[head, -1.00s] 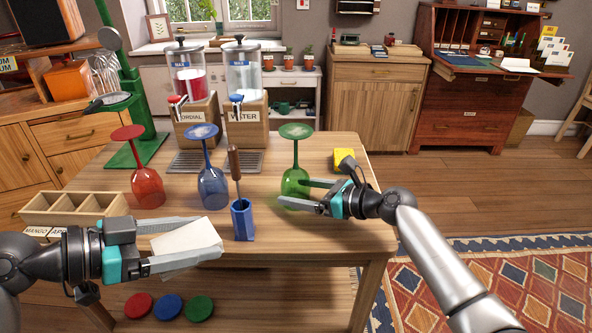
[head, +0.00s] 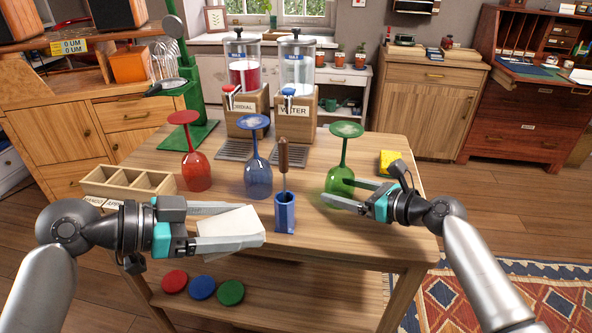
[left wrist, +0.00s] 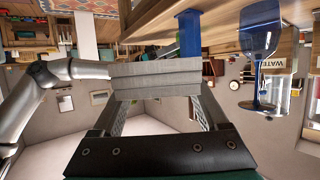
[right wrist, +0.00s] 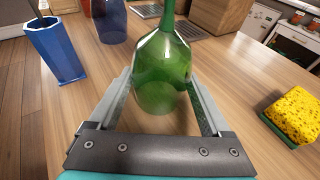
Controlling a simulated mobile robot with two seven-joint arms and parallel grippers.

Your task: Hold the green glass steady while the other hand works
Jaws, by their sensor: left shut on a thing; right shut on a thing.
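The green glass (head: 346,170) stands upside down near the table's right side, its foot up and bowl on the tabletop. My right gripper (head: 334,190) is shut on its bowl, with one finger on each side; the bowl (right wrist: 162,75) also shows between the fingers in the right wrist view. My left gripper (head: 256,224) is shut on a folded whitish cloth (head: 228,226), held near the table's front edge. In the left wrist view the folded cloth (left wrist: 155,76) spans the gap between the fingers.
A blue glass (head: 258,176) and a red glass (head: 195,172) stand upside down to the left. A blue holder (head: 285,213) with a wooden-handled tool stands between my grippers. A yellow sponge (head: 390,161) lies right of the green glass. Two dispensers stand behind; a wooden tray (head: 128,193) is at left.

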